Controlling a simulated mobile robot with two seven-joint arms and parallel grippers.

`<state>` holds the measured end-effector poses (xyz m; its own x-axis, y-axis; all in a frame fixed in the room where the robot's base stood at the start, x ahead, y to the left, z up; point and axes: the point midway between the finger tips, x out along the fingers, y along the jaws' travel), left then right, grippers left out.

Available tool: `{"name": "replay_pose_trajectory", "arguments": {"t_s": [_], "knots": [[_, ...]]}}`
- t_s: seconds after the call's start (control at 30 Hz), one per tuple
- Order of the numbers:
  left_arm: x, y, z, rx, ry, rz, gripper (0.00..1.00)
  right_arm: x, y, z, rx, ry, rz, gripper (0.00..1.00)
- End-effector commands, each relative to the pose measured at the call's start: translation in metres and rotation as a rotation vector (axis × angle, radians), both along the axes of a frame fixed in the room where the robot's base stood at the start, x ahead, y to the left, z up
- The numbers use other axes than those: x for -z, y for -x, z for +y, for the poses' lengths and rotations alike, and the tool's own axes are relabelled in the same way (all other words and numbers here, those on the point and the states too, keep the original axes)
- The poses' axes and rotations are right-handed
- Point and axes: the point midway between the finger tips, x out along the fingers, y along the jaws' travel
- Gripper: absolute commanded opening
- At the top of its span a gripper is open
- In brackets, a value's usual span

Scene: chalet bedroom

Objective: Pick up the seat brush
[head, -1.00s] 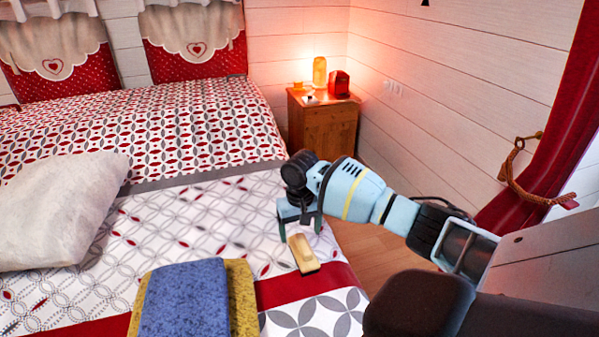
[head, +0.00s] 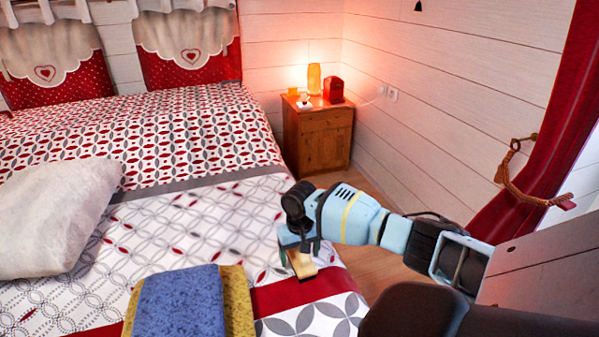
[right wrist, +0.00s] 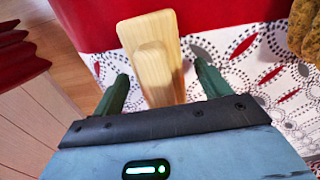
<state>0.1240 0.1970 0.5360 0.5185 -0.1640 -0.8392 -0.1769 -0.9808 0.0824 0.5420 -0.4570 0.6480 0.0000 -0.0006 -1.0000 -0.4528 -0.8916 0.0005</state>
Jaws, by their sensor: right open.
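The seat brush (head: 303,264) is a pale wooden block lying on the bed near its right edge, by the red band. In the right wrist view the brush (right wrist: 168,32) shows its flat wooden back with a raised grip, lying between my fingers. In the right wrist view my right gripper (right wrist: 160,88) is open, with one green finger on each side of the brush and gaps on both sides. My left gripper is not in view.
Folded blue and yellow cloths (head: 180,302) lie on the bed left of the brush. A white pillow (head: 52,215) lies further left. A wooden nightstand (head: 322,140) with a lit lamp stands beyond. The bed's right edge is close to the brush.

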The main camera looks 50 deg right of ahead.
Motion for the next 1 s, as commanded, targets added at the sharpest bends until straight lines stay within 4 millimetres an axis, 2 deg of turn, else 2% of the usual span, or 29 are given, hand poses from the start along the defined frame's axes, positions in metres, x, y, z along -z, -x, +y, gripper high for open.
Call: {"name": "replay_pose_trajectory", "arguments": {"t_s": [0.13,0.5,0.8,1.0], "knots": [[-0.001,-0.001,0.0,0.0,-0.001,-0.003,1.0,-0.001,0.0,0.0,0.0,0.0,-0.001,0.75],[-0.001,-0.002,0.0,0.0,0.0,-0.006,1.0,-0.001,0.0,0.0,0.0,0.0,0.0,0.27],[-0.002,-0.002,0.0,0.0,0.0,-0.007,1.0,-0.003,0.0,0.0,0.0,0.0,-0.001,0.25],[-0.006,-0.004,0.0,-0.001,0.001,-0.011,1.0,-0.017,-0.001,0.0,0.0,0.0,-0.002,0.25]]}}
